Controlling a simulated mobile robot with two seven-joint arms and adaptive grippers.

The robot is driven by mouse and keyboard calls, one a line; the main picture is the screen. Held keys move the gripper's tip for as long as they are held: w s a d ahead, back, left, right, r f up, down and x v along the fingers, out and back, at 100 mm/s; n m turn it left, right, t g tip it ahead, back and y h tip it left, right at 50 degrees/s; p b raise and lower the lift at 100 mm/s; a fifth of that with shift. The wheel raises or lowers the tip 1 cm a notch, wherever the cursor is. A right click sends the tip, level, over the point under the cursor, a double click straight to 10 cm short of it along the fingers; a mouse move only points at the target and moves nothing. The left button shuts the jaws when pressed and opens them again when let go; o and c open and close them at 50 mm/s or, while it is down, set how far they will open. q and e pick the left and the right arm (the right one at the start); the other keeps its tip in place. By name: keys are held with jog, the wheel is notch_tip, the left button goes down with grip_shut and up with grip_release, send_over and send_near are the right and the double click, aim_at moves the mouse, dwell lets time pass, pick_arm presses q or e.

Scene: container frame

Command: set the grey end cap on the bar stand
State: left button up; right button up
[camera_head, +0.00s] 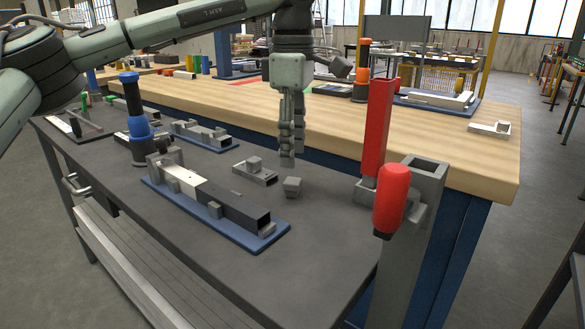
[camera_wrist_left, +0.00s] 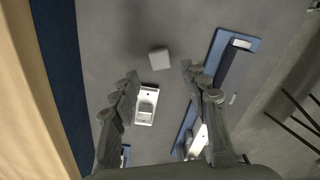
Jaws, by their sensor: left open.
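A small grey block, which looks like the end cap (camera_head: 292,187), lies on the dark tabletop. It also shows in the left wrist view (camera_wrist_left: 159,58), just ahead of the fingers. The bar stand (camera_head: 160,193) appears to be the blue plate holding a part white, part black square bar (camera_head: 235,204). The bar's near right end looks open. The blue plate also shows at right in the left wrist view (camera_wrist_left: 217,47). My left gripper (camera_head: 292,158) points down above the table, close over the grey block. Its fingers are apart with nothing between them (camera_wrist_left: 160,74). My right gripper is out of view.
A grey block with a raised knob (camera_head: 258,176) lies between the stand and the end cap. A blue and black upright tool (camera_head: 137,130) stands behind the stand. A red-handled clamp (camera_head: 391,195) rises at the table's right end. A wooden bench (camera_head: 440,150) lies behind.

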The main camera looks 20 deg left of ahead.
aim_at(293, 180)
pick_arm(q)
notch_tip(293, 180, up, 6)
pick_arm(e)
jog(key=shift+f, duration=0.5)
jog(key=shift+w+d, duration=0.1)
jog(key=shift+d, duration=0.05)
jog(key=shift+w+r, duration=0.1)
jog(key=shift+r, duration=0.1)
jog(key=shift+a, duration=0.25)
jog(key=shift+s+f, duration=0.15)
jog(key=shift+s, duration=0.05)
